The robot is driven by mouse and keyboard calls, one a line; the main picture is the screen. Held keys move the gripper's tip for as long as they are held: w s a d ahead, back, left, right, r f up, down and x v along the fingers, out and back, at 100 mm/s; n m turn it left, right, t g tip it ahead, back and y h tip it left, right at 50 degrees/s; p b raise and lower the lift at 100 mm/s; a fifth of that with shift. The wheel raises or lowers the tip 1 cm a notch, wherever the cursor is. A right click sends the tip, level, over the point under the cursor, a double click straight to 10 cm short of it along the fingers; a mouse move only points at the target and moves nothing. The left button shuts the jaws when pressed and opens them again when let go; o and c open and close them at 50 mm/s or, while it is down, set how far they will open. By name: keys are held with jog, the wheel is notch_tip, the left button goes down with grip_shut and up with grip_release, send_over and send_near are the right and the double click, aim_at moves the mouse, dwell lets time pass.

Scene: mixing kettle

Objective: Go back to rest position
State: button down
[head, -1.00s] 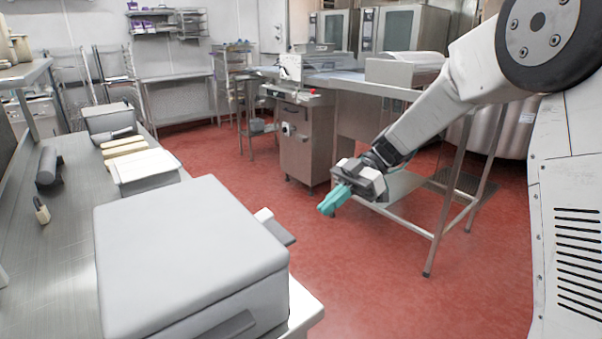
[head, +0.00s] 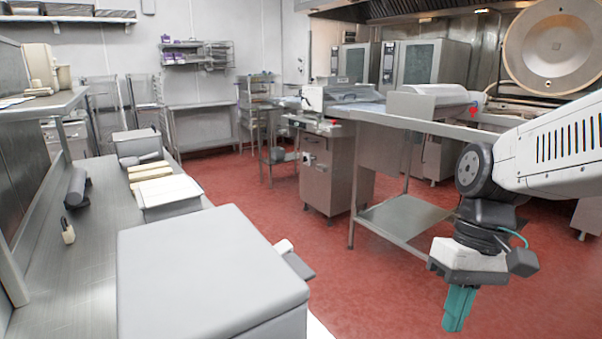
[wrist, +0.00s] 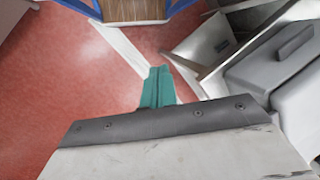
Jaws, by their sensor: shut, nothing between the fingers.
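My gripper (head: 457,309) shows at the lower right of the head view, its teal fingers shut, empty and pointing down over the red floor. The teal fingers also show in the wrist view (wrist: 157,88), with red floor beyond them. The arm is bent, with the white forearm at the right edge. A round kettle lid (head: 556,46) stands tilted open at the top right; the kettle's body is mostly hidden behind my arm.
A grey box (head: 210,265) fills the lower left foreground. A steel counter (head: 100,225) with trays runs along the left. A steel table (head: 440,127) stands in the middle behind my gripper. The red floor (head: 280,190) between them is clear.

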jog(key=s+d+r+m+t+h, duration=0.2)
jog(key=s+d+r+t, duration=0.1)
jog(key=s, duration=0.5)
jog(key=shift+s+d+t, duration=0.25)
jog(key=shift+d+t, duration=0.3)
jog(key=shift+t, duration=0.05)
